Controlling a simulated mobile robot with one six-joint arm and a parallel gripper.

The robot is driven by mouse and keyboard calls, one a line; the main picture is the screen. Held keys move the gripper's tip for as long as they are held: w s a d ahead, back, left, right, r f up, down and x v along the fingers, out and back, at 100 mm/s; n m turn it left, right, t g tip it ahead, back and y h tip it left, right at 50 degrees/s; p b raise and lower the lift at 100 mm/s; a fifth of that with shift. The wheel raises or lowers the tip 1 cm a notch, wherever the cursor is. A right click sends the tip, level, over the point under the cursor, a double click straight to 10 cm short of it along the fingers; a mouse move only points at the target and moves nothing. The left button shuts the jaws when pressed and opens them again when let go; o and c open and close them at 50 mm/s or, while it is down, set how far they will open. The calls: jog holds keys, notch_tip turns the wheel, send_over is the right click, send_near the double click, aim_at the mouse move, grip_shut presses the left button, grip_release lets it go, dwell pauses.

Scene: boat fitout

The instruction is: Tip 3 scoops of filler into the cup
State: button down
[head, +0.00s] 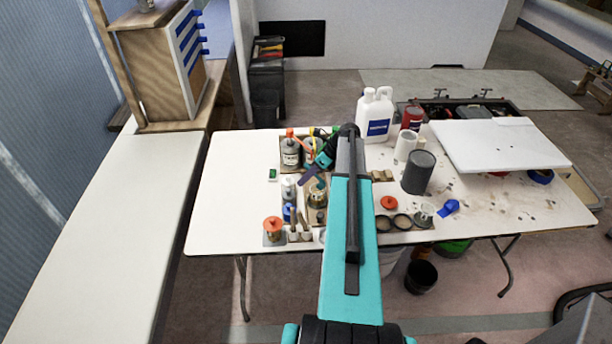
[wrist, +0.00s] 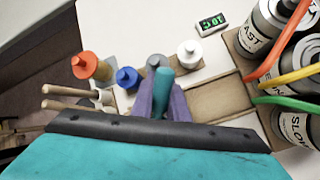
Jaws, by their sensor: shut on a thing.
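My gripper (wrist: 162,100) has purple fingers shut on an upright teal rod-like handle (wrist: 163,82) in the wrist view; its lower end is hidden. In the head view my gripper (head: 310,172) is over the left part of the table, mostly hidden by my arm. A small cup-like vessel (head: 318,196) stands close below it; I cannot tell its contents. Another small pale cup (head: 425,211) stands right of my arm, near the front edge. A grey tub (head: 418,172) stands behind that cup. I cannot tell which vessel holds filler.
Labelled cans (wrist: 264,27) with orange, yellow and green parts crowd the right of the wrist view. Orange-capped (wrist: 88,66), blue-capped (wrist: 127,78) and white-capped (wrist: 189,52) bottles stand nearby, with a timer (wrist: 212,24). A white jug (head: 375,115) stands farther back. The table's left end is clear.

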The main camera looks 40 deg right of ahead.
jog(key=shift+w+f+g+p, duration=0.2)
jog(key=shift+f+g+p, duration=0.1)
jog(key=shift+g+p, duration=0.35)
jog(key=shift+s+t, duration=0.1)
jog(key=shift+t, duration=0.25)
dwell(0.6)
jog(key=w+a+r+n+t+y+b, duration=0.2)
jog(key=w+a+r+n+t+b, duration=0.25)
jog(key=r, duration=0.45)
jog(key=s+d+m+t+b, duration=0.1)
jog(key=s+d+t+b, duration=0.3)
jog(key=b, duration=1.1)
jog(key=s+t, duration=0.2)
jog(key=shift+s+d+f+m+y, duration=0.15)
jog(key=shift+s+d+m+y, duration=0.15)
jog(key=shift+s+d+m, duration=0.1)
